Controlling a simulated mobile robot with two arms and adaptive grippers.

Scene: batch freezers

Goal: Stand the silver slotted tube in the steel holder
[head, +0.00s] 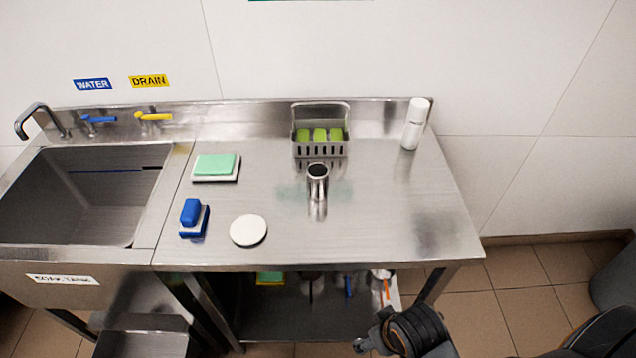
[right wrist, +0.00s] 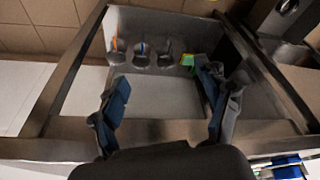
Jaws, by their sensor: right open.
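An upright steel cylinder with a dark open top (head: 317,181) stands on the steel table in the head view; I take it for the steel holder and see nothing sticking out of it. I cannot pick out the silver slotted tube for certain in either view. My right gripper (head: 366,341) is below the table's front edge in the head view. In the right wrist view its two fingers (right wrist: 163,88) are apart with nothing between them, facing the lower shelf. My left gripper is in neither view.
A grey caddy with green sponges (head: 320,147), a white bottle (head: 415,126), a white disc (head: 248,230), a blue brush (head: 191,213) and a green pad (head: 215,165) stand on the table. A sink (head: 75,200) is left. Round containers with coloured handles (right wrist: 142,60) sit on the lower shelf.

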